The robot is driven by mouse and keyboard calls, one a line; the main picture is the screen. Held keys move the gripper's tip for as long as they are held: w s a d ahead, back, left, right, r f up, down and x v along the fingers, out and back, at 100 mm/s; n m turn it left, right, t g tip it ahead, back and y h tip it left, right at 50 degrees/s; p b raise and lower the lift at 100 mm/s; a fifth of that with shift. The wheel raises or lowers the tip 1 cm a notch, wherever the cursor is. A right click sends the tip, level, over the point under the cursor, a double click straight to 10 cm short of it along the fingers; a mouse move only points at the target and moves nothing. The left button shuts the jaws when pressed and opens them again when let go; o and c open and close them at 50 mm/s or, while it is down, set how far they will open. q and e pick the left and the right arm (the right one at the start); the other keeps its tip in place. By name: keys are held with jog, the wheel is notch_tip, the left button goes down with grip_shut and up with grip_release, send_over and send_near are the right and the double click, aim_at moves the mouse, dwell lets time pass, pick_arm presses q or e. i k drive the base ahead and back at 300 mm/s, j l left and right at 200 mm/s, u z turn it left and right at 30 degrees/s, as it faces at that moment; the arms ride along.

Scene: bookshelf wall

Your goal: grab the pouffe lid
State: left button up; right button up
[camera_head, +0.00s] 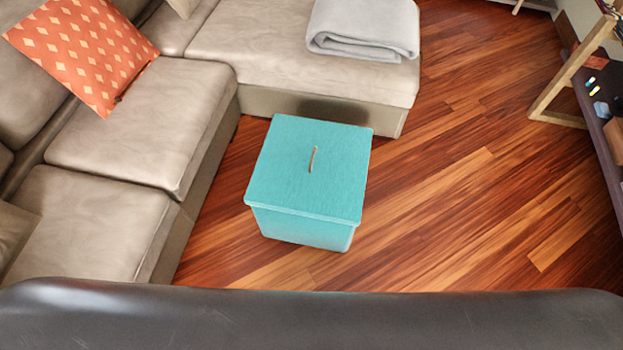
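A turquoise box-shaped pouffe (300,228) stands on the wooden floor near the middle of the head view. Its square turquoise lid (285,165) sits closed on top. A small tan loop or strap handle (313,160) stands at the middle of the lid. Neither of my grippers is in view, so how they stand cannot be seen.
A beige leather corner sofa (140,130) lies to the left and behind the pouffe, with an orange cushion (85,50) and a folded grey blanket (363,28). A shelf (598,110) stands at the right edge. The floor (480,200) right of the pouffe is clear.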

aim_at(314, 169)
jog(key=k+u, duration=0.15)
jog(key=u, duration=1.15)
jog(key=l+u, duration=0.3)
jog(key=l, duration=0.3)
jog(key=l+u, duration=0.3)
jog(key=l, duration=0.3)
jog(key=k+l+u, duration=0.15)
jog(key=l+u, duration=0.15)
jog(key=l, duration=0.3)
